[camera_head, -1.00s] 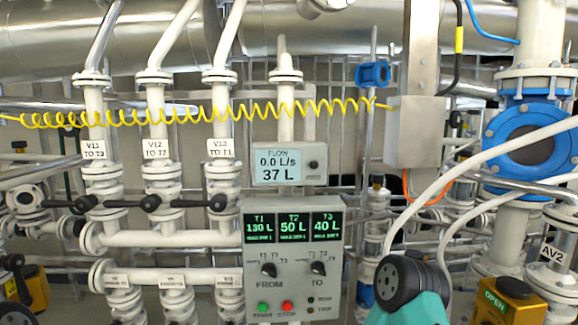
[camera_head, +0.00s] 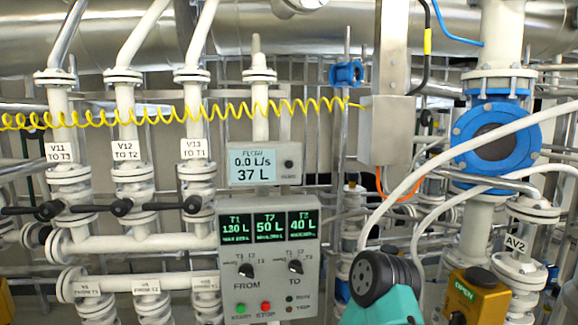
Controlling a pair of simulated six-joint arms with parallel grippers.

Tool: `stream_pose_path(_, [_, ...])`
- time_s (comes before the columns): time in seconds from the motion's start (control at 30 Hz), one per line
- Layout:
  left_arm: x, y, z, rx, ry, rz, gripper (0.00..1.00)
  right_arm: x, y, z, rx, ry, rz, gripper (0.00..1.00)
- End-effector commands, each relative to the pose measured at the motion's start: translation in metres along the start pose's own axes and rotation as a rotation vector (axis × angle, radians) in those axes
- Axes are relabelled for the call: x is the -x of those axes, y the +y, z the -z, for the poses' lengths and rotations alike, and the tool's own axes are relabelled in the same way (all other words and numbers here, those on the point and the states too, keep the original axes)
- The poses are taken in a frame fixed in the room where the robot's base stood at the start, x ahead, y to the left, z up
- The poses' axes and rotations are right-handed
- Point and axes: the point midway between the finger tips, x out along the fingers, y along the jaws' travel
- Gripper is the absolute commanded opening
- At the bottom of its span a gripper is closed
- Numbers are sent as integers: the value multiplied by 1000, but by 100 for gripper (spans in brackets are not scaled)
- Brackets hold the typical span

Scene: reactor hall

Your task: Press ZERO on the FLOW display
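The FLOW display (camera_head: 252,164) is a small grey box near the middle of the head view. Its light screen reads 0.0 L/s and 37 L. A round dark button (camera_head: 289,164) sits on the box to the right of the screen. The small label under it is too small to read surely; it looks like ZERO. Nothing covers the display or the button. Neither of my grippers is in view.
Below the display stands a grey control panel (camera_head: 228,268) with T1, T2 and T3 screens, FROM and TO knobs and buttons. A yellow coiled cable (camera_head: 215,115) runs above. A teal-and-dark unit (camera_head: 382,303) is at lower right, near white hoses. Pipes V11–V13 stand left.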

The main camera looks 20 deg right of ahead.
Motion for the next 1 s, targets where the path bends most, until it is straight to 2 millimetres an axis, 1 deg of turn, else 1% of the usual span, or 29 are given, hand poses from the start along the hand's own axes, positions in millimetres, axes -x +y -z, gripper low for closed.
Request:
stream_pose_path(0.03, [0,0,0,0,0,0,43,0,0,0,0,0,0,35])
stream_pose_path(0.07, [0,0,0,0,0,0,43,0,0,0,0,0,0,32])
stream_pose_path(0.4, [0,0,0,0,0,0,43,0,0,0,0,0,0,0])
stream_pose_path(1.0, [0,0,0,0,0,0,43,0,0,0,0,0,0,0])
